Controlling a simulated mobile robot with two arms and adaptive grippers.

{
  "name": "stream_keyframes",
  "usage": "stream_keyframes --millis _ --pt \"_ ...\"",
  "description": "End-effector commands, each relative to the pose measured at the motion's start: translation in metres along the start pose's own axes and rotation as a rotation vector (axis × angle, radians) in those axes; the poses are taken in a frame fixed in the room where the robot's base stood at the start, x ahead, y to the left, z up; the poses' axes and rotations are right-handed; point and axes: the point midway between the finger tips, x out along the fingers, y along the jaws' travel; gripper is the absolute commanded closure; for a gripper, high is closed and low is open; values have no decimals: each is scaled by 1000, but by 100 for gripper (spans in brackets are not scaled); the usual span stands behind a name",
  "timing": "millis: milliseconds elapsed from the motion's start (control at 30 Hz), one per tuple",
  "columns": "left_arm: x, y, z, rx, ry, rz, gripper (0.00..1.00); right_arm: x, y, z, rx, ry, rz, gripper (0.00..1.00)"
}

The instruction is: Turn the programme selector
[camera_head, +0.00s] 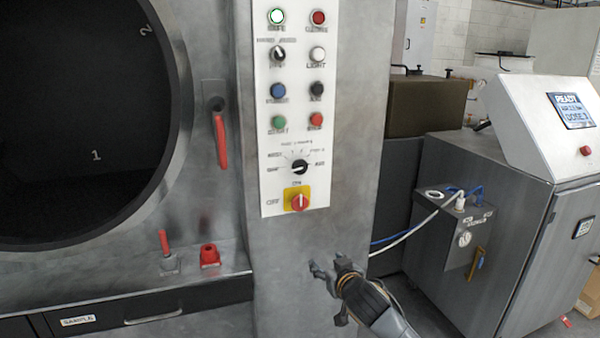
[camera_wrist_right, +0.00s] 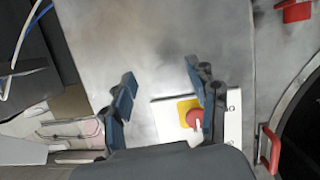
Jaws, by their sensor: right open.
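The programme selector, a black rotary knob (camera_head: 299,166) with a white pointer mark and labels around it, sits low on the white control panel (camera_head: 268,105). I cannot make it out in the right wrist view. Just below it is a red main switch (camera_head: 300,202) on a yellow plate, which also shows in the right wrist view (camera_wrist_right: 194,118), partly behind a finger. My right gripper (camera_head: 326,284) is below the panel, in front of the bare steel column, apart from the knob. Its fingers are spread and empty in the right wrist view (camera_wrist_right: 160,76). My left gripper is out of view.
Buttons and a smaller switch (camera_head: 278,54) fill the upper panel. A red door handle (camera_head: 220,138) and round dark door (camera_head: 90,120) stand to the left. A grey cabinet with a sloped screen (camera_head: 572,110) and hoses is at right. The steel column (camera_head: 285,260) below the panel is clear.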

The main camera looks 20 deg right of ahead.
Motion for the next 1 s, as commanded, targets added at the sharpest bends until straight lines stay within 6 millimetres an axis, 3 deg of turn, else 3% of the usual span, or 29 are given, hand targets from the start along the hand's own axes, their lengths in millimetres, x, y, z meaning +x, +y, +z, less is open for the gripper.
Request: stream_keyframes --millis 33,100,200,300,467,867,1000 --pt "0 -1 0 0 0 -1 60 -17 -3 -52 3 81 -8 41" --pt "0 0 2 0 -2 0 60 -41 -10 -105 18 165 -19 41" --pt "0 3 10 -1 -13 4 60 -73 -17 -157 32 254 -35 41" --pt "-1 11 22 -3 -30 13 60 -94 -22 -184 41 304 -46 41" --pt "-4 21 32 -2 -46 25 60 -95 -24 -198 47 324 -51 41" --pt "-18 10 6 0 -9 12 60 -29 -27 -221 47 322 -50 41" --pt "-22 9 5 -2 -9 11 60 -6 -28 -228 48 322 -49 41"
